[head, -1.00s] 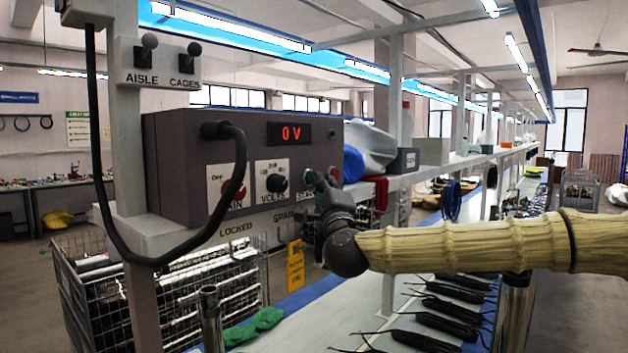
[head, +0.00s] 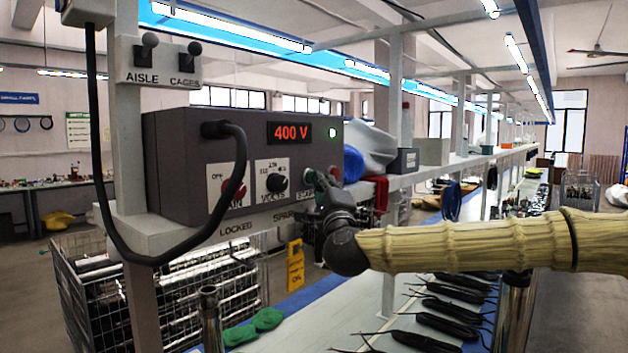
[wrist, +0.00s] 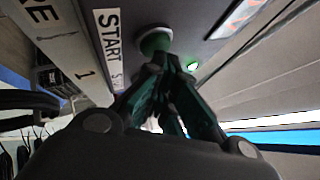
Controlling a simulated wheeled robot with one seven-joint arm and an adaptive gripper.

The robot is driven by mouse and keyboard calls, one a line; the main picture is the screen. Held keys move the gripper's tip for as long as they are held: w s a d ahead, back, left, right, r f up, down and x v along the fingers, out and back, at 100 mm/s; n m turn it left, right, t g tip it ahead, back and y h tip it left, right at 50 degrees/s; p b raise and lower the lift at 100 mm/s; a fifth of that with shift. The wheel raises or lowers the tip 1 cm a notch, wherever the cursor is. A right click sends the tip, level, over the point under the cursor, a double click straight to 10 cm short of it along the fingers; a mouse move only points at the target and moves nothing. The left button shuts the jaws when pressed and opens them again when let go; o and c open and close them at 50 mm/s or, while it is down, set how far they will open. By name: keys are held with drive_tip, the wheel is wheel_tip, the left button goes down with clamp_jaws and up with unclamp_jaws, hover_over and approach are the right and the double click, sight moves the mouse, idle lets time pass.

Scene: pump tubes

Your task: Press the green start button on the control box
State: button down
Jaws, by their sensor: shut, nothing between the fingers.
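The grey control box (head: 190,150) sits on a shelf in the head view. Its red display (head: 290,132) reads 400 V, and a small green lamp (head: 332,133) glows at its upper right; the lamp also shows in the wrist view (wrist: 192,66). The green start button (wrist: 155,40) is beside the START label (wrist: 110,35) in the wrist view. My gripper (wrist: 160,60) is shut and empty, its fingertips at the button and seeming to touch it. In the head view my gripper (head: 326,182) partly hides the box's lower right front.
A black cable (head: 100,190) loops in front of the box's left side. A red knob (head: 232,190) and a black volts dial (head: 277,182) are on its front. A blue and grey bundle (head: 362,155) lies right of the box. A wire cage (head: 75,290) stands below.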

drive_tip(key=shift+s+d+b, duration=0.3)
drive_tip(key=shift+s+d, duration=0.2)
drive_tip(key=shift+d, duration=0.15)
drive_tip(key=s+d+b, duration=0.1)
drive_tip(key=d, duration=0.1)
drive_tip(key=s+d+b, duration=0.1)
drive_tip(key=s+d, duration=0.1)
idle(0.6)
drive_tip(key=shift+f, duration=0.15)
